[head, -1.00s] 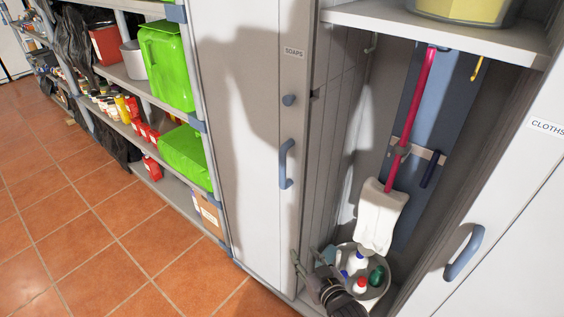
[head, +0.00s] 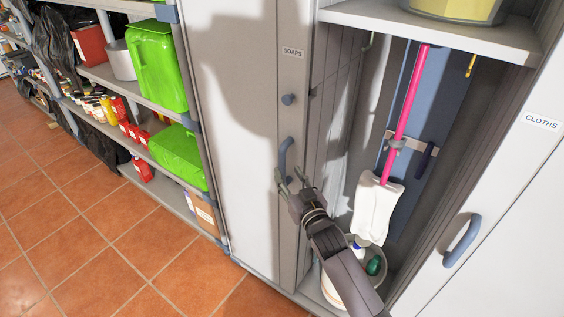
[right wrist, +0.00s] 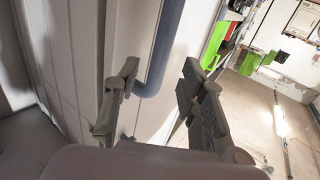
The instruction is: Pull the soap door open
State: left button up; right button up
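The soap door (head: 240,150) is a tall pale grey cabinet door with a "SOAPS" label (head: 292,52) and looks shut. My right gripper (head: 290,178) is at the lower end of this handle. In the right wrist view the open fingers of the right gripper (right wrist: 160,72) stand on either side of the handle (right wrist: 163,50), with gaps visible. The left gripper is in no view.
Right of the soap door is an open compartment with a pink-handled mop (head: 377,207) and a bucket (head: 385,283). Further right is the cloths door (head: 510,190) with its handle (head: 462,241). Shelves with green containers (head: 157,65) stand left.

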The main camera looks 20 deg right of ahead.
aim_at(284, 167)
jog(key=w, duration=0.5)
jog(key=shift+w+a, duration=0.2)
jog(key=shift+w, duration=0.15)
jog(key=shift+c, duration=0.3)
grip_shut()
